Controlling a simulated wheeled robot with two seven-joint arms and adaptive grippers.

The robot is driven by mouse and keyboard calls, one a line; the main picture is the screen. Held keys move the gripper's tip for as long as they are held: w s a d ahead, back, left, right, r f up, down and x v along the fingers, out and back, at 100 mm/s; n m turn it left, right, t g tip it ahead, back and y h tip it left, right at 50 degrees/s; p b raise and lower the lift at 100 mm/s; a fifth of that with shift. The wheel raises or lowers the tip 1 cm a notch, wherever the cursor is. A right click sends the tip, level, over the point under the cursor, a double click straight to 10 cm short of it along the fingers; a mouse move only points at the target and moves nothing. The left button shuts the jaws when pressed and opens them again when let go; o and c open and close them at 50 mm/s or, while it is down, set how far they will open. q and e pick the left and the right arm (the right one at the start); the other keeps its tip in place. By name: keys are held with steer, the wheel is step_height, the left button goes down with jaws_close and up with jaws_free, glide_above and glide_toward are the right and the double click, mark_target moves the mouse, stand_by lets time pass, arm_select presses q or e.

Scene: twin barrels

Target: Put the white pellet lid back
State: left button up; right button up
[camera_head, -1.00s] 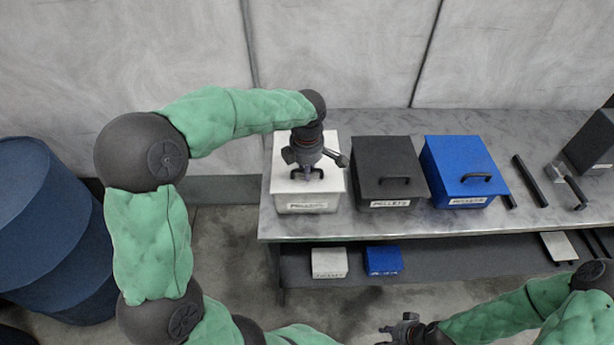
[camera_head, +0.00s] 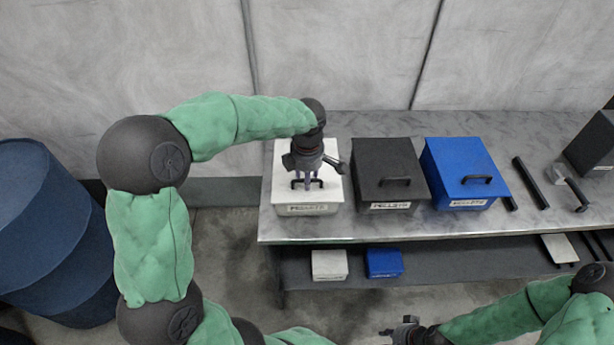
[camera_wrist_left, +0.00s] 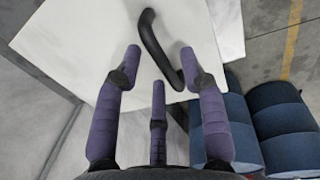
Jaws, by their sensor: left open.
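The white pellet lid (camera_head: 328,163) lies flat on top of the white pellets box (camera_head: 308,210), with a dark bar handle (camera_head: 297,184). In the left wrist view the lid (camera_wrist_left: 85,30) is a white slab with its curved black handle (camera_wrist_left: 158,45). My left gripper (camera_head: 309,185) points down over the lid at the handle. Its purple fingers (camera_wrist_left: 162,57) are open, standing apart on either side of the handle. My right gripper (camera_head: 403,331) is low at the picture's bottom, away from the bench, its fingers too small to read.
A black pellets box (camera_head: 385,165) and a blue box (camera_head: 455,155) stand right of the white one on the metal bench (camera_head: 350,228). Small white (camera_head: 330,265) and blue (camera_head: 384,263) boxes sit on the shelf below. Blue barrels (camera_head: 45,230) stand at left.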

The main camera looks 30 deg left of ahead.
arm_select(q)
step_height(320, 180, up, 11)
steer(key=s+p, duration=0.1)
steer(key=p, duration=0.1)
steer(key=shift+d+f, duration=0.15)
steer(key=shift+d, duration=0.2)
arm_select(e)
step_height(320, 180, up, 2)
steer(key=shift+r, duration=0.25)
arm_select(q)
steer(key=shift+s+f, duration=0.1)
